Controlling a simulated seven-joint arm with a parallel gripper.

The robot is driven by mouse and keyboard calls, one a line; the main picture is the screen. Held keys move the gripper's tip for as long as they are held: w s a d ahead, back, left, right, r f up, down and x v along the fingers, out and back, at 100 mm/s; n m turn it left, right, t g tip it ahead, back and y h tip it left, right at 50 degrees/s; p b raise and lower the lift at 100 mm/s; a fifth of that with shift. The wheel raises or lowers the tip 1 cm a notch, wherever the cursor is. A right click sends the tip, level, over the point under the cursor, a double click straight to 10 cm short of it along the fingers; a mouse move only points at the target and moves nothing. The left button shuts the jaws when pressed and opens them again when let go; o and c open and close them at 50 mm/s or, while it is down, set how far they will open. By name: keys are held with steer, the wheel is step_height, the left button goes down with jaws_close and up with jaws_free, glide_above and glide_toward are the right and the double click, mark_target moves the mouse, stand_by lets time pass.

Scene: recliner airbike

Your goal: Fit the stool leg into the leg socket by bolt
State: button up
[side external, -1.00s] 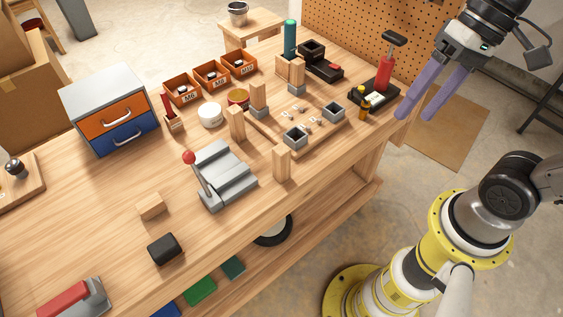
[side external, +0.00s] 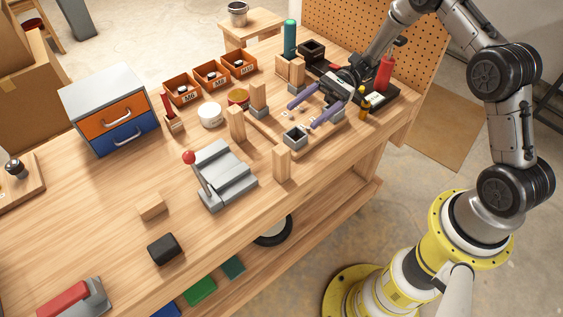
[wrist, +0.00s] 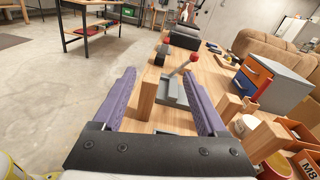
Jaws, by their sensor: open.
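My gripper (side external: 301,116) is open and empty, its two purple fingers apart above the wooden stool board (side external: 261,132). A grey leg socket (side external: 296,138) on the board is empty, just below the fingertips. Two wooden legs stand upright in grey sockets at the board's far side, one at the left corner (side external: 258,95) and one farther back (side external: 297,72). Two loose legs stand upright on the bench: one in front of the board (side external: 282,164) and one to its left (side external: 237,123). In the wrist view, a leg (wrist: 147,101) appears between the fingers, beyond them. Bolts on the board are partly hidden.
A grey fixture with a red-knobbed lever (side external: 224,175) stands left of the front leg. Orange bins (side external: 182,90), a white round container (side external: 210,115) and a drawer cabinet (side external: 110,110) are farther left.

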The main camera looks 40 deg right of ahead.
steer(key=m, duration=0.2)
glide_toward(276, 154)
steer(key=d, duration=0.2)
steer(key=shift+t+y, duration=0.3)
steer(key=a, duration=0.9)
steer(key=s+a, duration=0.1)
steer(key=a, duration=0.3)
steer(key=shift+a+f, duration=0.2)
steer(key=shift+f, duration=0.1)
jaws_close()
